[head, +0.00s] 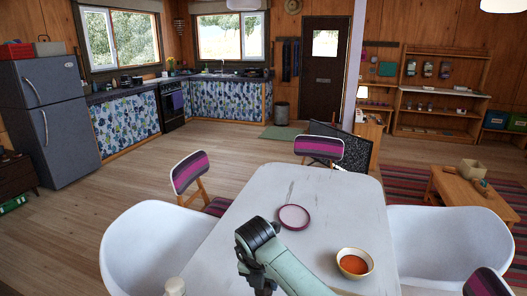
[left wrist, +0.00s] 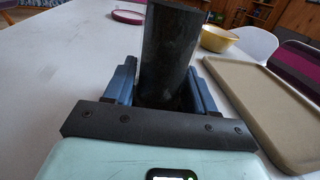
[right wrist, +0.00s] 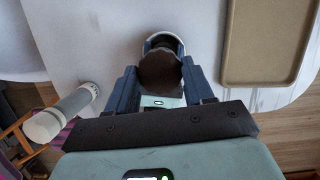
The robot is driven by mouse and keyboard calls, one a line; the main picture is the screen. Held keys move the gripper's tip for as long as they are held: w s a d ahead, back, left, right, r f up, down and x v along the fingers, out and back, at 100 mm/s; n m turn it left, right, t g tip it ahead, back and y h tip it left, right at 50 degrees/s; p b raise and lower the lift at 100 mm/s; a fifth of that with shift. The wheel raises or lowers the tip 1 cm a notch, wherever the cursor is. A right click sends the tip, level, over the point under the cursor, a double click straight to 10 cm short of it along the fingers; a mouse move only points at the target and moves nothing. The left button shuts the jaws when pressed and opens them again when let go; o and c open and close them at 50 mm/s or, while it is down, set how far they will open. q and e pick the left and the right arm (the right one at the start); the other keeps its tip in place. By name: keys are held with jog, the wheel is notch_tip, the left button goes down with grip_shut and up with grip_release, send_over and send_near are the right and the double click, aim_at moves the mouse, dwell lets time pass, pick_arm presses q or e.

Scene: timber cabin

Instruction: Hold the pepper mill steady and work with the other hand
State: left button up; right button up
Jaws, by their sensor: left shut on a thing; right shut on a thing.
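The pepper mill (left wrist: 170,50) is a dark, nearly black cylinder in the left wrist view. My left gripper (left wrist: 165,85) is shut on it, one blue-grey finger on each side. In the right wrist view a dark rounded piece, which looks like the mill's top (right wrist: 160,72), sits between the fingers of my right gripper (right wrist: 160,85), which is shut on it. A mint-green piece with a small light shows just beyond it, likely my left gripper. The head view shows a mint arm of mine over the table, but neither the mill nor my fingertips.
A tan tray (left wrist: 262,100) lies beside the mill on the white table (head: 305,215). An orange-filled bowl (head: 355,263) and a purple-rimmed plate (head: 293,217) stand farther along. A pale cylinder (right wrist: 62,112) stands on the other side. Chairs surround the table; its far end is clear.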

jog(key=shift+m, duration=0.8)
jog(key=m+h, duration=0.1)
jog(key=m, duration=0.1)
jog(key=shift+w+a+m, duration=0.1)
jog(key=shift+m, duration=0.3)
jog(key=o, duration=0.7)
